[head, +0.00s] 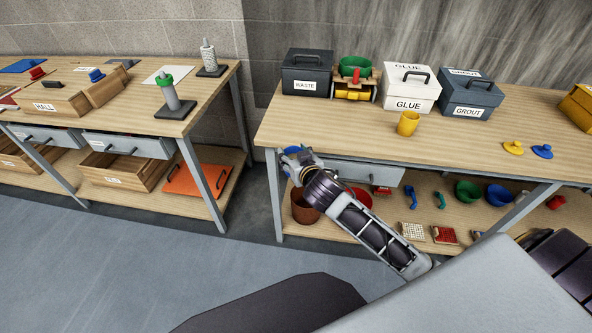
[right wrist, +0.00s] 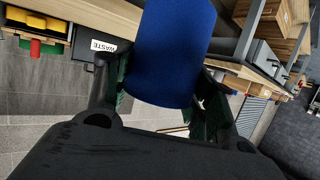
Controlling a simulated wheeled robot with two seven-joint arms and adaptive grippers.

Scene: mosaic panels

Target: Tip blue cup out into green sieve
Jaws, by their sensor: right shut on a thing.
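My right gripper (head: 297,164) is shut on the blue cup (right wrist: 170,50). The blue cup shows as a small blue patch (head: 292,150) in the head view, mostly hidden by the gripper. It is in front of the right table's near left corner. The cup's contents are hidden, and I cannot tell its exact tilt. The green sieve (head: 355,64) rests on a wooden stand behind and to the right of the gripper, well apart from the cup. A red piece shows at the sieve's front. The sieve also shows at the left of the right wrist view (right wrist: 52,50). My left gripper is not in view.
The dark waste box (head: 307,72) stands left of the sieve, and the white glue box (head: 410,87) stands right of it. A yellow cup (head: 408,123) stands before the glue box. The right table's front left top (head: 300,118) is clear.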

